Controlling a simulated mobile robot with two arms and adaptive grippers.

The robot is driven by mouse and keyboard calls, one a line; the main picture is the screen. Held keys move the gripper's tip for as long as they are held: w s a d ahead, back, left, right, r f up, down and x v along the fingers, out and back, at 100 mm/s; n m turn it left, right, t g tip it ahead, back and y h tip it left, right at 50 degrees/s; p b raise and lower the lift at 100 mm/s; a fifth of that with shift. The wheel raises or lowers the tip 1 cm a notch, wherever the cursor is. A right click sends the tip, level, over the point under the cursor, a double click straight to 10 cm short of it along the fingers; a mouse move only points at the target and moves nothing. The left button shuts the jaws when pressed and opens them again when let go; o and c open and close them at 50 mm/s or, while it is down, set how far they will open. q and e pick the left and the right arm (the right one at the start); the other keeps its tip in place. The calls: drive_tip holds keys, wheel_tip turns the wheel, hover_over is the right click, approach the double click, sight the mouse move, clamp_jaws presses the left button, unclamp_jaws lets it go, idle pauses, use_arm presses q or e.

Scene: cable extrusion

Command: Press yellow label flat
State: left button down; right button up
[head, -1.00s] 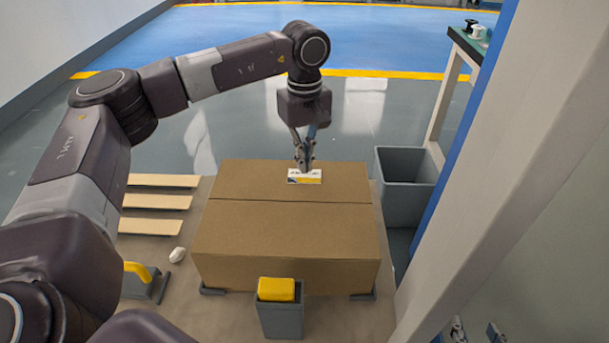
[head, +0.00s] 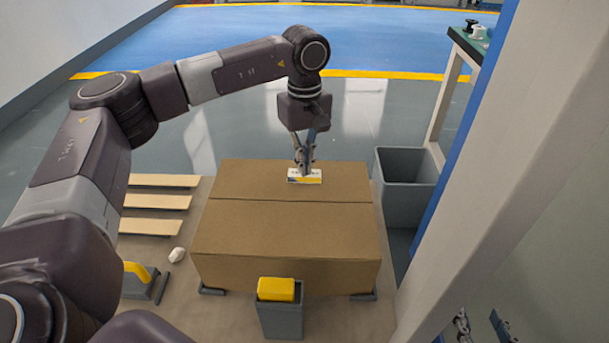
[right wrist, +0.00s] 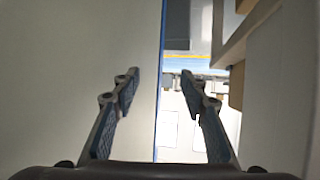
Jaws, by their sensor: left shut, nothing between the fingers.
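The label (head: 310,180), white with yellow and a dark blue patch, lies on the top of the brown cardboard box (head: 285,228), on the far flap behind the seam. My left gripper (head: 304,170) is shut and points down at the label. Its fingertips are at the label and cover part of it; whether they touch it or hover just above, I cannot tell. My right gripper (right wrist: 165,90) is open and empty in the right wrist view. Its fingertips also show at the bottom right of the head view (head: 482,326).
A grey holder (head: 281,320) with a yellow block (head: 276,289) stands before the box. Wooden slats (head: 155,201), a white lump (head: 177,255) and a yellow-handled tool (head: 138,271) lie left. A grey bin (head: 405,165) and a pale post (head: 510,150) stand right.

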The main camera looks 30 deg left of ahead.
use_arm(q)
drive_tip(key=shift+f, duration=0.45)
use_arm(e)
drive_tip(key=shift+w+a+r+t, duration=0.2)
drive_tip(key=shift+w+r, duration=0.1)
drive_tip(key=shift+r, duration=0.2)
drive_tip(key=shift+w+a+r+t, duration=0.1)
drive_tip(key=shift+w+r+t, duration=0.15)
drive_tip(key=shift+r, duration=0.2)
drive_tip(key=shift+r, duration=0.1)
use_arm(q)
drive_tip(key=shift+f, duration=0.1)
use_arm(e)
drive_tip(key=shift+w+r, duration=0.15)
drive_tip(key=shift+r, duration=0.05)
drive_tip(key=shift+f, duration=0.1)
